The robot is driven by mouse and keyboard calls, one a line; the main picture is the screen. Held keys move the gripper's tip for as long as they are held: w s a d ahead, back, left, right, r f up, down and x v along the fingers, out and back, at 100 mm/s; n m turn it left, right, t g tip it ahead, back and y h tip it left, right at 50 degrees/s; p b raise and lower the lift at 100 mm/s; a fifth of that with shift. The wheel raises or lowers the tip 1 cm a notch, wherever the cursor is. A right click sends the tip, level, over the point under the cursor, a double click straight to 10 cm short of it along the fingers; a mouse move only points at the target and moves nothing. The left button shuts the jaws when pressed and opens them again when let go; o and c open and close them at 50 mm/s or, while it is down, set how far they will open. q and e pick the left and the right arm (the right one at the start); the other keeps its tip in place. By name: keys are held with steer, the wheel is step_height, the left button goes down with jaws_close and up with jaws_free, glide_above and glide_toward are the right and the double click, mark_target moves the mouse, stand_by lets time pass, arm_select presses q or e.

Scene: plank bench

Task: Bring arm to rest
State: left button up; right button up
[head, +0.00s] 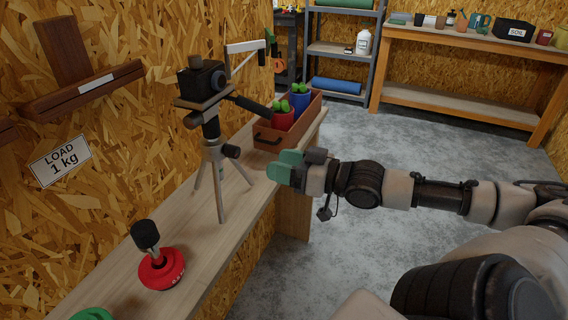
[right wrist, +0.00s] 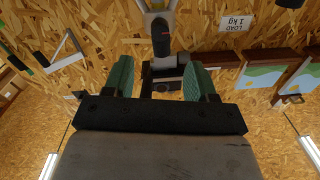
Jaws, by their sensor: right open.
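My right gripper (head: 284,167), with green fingers, reaches in from the right at the bench's edge, beside the tripod. It is open, with nothing visible between its fingers. In the right wrist view the two green fingers of this gripper (right wrist: 160,78) stand apart. Beyond them part of the tripod and its dark camera (right wrist: 166,70) shows upside down. My left gripper is in neither view.
The camera (head: 202,80) on its tripod stands on the plank bench (head: 215,235). Behind the gripper, a brown crate (head: 268,137) holds red and blue items. A red round base with a black knob (head: 160,268) is nearer. Floor (head: 350,140) at the right is clear.

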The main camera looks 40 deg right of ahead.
stand_by(0.3)
steer(key=s+d+f+m+g+h+p, duration=0.1)
steer(key=s+d+f+m+h+p, duration=0.2)
steer(key=d+f+h, duration=0.9)
steer(key=s+d+f+m+g, duration=0.1)
steer(key=s+d+f+g, duration=0.2)
steer(key=f, duration=0.5)
steer(key=s+d+f+m+g, duration=0.1)
steer(key=s+d+f, duration=0.1)
steer(key=s+f, duration=0.45)
steer(key=s+d+f+m+g, duration=0.1)
steer(key=s+d+f+g, duration=0.15)
steer(key=f, duration=0.65)
steer(key=s+a+f+n+g+y+p, duration=0.1)
steer(key=s+a+f+g, duration=0.1)
steer(key=s+a+f, duration=0.6)
steer(key=s+a+f+n+g+y, duration=0.15)
steer(key=s+a+f, duration=0.3)
steer(key=f, duration=0.55)
steer(key=s+a+f+n+g, duration=0.1)
steer(key=s+a+f, duration=0.1)
steer(key=a, duration=0.5)
steer(key=s+a+f+n+g+y+p, duration=0.1)
steer(key=s+a+f+g, duration=0.1)
steer(key=a, duration=0.4)
steer(key=s+a+f+n+g+y, duration=0.1)
steer(key=s+a+f, duration=0.2)
steer(key=a, duration=0.4)
steer(key=shift+s+a+f, duration=0.25)
steer(key=shift+a+f, duration=0.05)
